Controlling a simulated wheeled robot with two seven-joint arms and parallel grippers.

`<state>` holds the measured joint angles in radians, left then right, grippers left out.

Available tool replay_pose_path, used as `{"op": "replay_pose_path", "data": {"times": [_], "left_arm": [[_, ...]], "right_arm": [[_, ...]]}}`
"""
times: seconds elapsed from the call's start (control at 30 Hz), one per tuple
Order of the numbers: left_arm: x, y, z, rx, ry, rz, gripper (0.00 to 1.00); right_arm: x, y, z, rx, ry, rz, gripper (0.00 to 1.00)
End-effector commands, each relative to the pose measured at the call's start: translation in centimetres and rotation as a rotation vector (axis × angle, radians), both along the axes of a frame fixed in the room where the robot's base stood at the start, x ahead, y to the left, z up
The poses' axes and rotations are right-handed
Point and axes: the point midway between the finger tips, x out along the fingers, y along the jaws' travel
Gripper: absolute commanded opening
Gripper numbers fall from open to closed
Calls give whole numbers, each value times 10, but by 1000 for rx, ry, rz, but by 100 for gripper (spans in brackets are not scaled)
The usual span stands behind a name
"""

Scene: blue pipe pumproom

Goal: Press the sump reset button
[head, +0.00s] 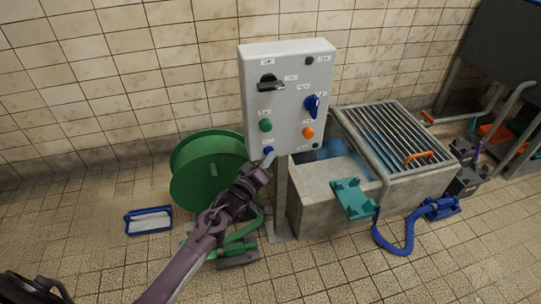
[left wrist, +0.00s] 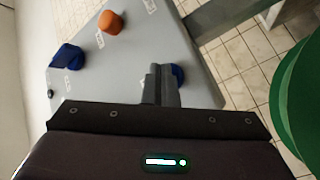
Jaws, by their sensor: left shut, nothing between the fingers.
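A grey control panel (head: 290,95) stands on a post, with small labels too blurred to read, so I cannot tell which button is the sump reset. On its face are a green button (head: 265,125), an orange button (head: 308,132), a blue rotary switch (head: 311,105), a black handle (head: 270,84) and a blue button (head: 268,150) at lower left. My left gripper (head: 267,160) is shut and empty, its tip at the blue button. In the left wrist view the fingers (left wrist: 161,84) partly hide that blue button (left wrist: 178,73); contact cannot be told.
A green hose reel (head: 205,175) stands left of the post. A concrete sump with a metal grating (head: 400,135) is at right, with a teal bracket (head: 352,198) and a blue hose (head: 398,245) by it. A blue-framed tray (head: 148,220) lies on the tiled floor at left.

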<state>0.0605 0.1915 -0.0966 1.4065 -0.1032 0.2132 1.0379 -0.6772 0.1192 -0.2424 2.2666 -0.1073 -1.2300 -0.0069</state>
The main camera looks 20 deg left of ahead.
Motion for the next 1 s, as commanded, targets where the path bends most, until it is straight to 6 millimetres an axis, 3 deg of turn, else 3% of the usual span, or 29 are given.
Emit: {"op": "replay_pose_path", "data": {"times": [0.6,1.0], "left_arm": [[-22,-14,2,0,0,1,0],[-25,-17,1,0,0,0,0]], "right_arm": [[0,0,19,0,0,0,33],[0,0,21,0,0,0,33]]}}
